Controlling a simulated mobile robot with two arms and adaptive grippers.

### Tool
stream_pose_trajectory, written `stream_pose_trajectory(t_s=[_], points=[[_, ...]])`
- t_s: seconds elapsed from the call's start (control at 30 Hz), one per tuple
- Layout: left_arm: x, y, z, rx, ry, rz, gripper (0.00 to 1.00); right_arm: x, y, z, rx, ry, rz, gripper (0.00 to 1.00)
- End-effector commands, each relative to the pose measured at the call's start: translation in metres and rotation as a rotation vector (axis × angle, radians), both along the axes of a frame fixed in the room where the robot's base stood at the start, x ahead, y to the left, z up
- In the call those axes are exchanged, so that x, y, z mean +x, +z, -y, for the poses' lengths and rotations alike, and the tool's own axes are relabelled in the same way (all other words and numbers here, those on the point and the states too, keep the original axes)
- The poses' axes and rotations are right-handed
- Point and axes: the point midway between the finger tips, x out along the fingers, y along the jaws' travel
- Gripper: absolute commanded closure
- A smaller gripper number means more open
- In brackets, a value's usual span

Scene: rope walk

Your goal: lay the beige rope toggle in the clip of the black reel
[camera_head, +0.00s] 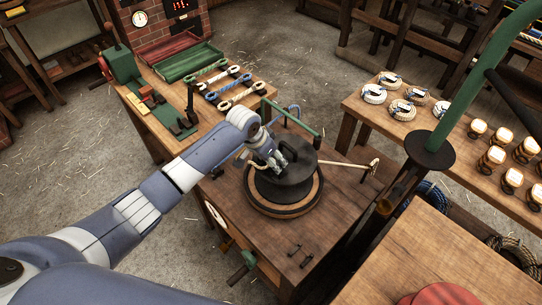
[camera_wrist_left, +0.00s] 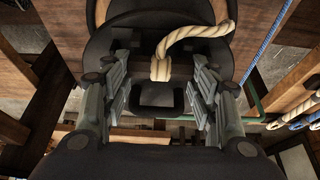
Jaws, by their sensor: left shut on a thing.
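The black reel (camera_head: 294,181) is a dark round disc with a raised black top, on a wooden-rimmed round base on the middle table. My left gripper (camera_head: 275,160) is over its left side. The clip is not clearly made out.
A green bar (camera_head: 291,117) stands behind the reel. Several coloured rope pieces (camera_head: 227,86) lie on the back bench beside a green tray (camera_head: 189,62). A green post (camera_head: 450,110) rises at right. The middle table's front is mostly clear.

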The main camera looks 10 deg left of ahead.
Motion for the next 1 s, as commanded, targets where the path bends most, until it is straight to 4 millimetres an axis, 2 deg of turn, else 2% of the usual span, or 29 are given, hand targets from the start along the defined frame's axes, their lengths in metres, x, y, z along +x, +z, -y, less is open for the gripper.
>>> stream_pose_trajectory(t_s=[0.9, 0.93, 1.0], points=[[-0.0002, -0.0082, 0.0002, 0.0, 0.0, -0.001, 0.62, 0.0007, -0.002, 0.0032, -0.004, 0.0, 0.001, 0.6], [-0.0001, -0.008, 0.0002, -0.001, 0.0, -0.001, 0.41, 0.0007, -0.0018, 0.0032, -0.004, 0.0, 0.001, 0.6], [-0.0001, -0.0078, 0.0002, -0.001, 0.0, -0.001, 0.26, 0.0007, -0.0018, 0.0032, -0.004, 0.0, 0.001, 0.6]])
